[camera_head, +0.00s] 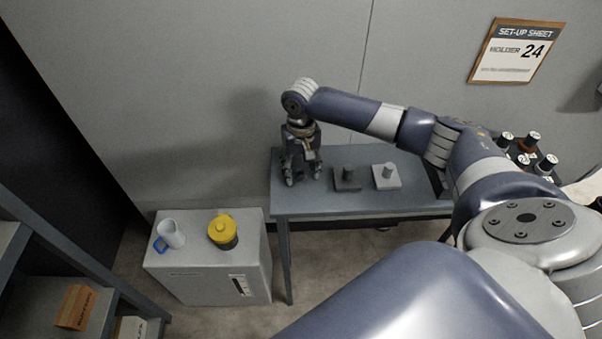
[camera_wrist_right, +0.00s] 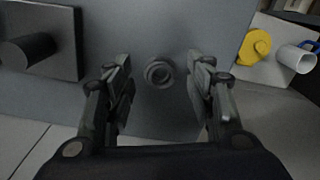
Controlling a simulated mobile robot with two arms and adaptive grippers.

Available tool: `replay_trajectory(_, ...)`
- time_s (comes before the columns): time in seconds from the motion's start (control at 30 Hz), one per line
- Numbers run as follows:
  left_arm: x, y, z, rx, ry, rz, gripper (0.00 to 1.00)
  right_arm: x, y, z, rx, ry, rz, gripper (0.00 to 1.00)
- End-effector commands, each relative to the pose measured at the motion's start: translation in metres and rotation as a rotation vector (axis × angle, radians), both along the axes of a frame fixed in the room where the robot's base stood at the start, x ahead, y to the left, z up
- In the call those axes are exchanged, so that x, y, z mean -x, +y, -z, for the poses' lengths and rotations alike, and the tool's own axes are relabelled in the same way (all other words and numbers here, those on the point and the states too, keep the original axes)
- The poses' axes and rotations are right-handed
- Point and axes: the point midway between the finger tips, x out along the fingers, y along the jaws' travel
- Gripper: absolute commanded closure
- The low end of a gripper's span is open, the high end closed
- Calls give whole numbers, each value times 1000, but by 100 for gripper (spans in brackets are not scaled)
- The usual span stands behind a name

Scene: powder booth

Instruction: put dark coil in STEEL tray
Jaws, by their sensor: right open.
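A small dark grey ring (camera_wrist_right: 159,73), which looks like the dark coil, lies on the grey table in the right wrist view. My right gripper (camera_wrist_right: 161,88) is open, with one finger on each side of the ring; I cannot tell whether they touch it. In the head view my right gripper (camera_head: 302,180) points down over the table's left end, and I cannot make out the ring there. I cannot identify a steel tray in either view. My left gripper is not in view.
On the table (camera_head: 330,205) stand a dark block with a peg (camera_head: 347,180) and a pale block with a peg (camera_head: 386,178). Several jars stand at right. A wall sheet reads "HOLDER 24".

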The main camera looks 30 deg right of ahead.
Motion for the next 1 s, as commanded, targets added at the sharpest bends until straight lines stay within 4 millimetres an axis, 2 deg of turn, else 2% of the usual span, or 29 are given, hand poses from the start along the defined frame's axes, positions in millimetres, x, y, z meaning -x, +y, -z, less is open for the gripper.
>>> replay_trajectory(0.1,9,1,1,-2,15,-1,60,0,0,0,0,0,0,50)
replay_trajectory(0.3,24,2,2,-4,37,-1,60,0,0,0,0,0,0,86)
replay_trajectory(0.53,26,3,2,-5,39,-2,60,0,0,0,0,0,0,88)
replay_trajectory(0.77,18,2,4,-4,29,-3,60,0,0,-4,0,0,0,88)
replay_trajectory(0.87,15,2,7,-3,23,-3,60,-1,0,-11,-1,-2,0,88)
replay_trajectory(1.0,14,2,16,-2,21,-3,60,-2,0,-31,-2,-5,-1,88)
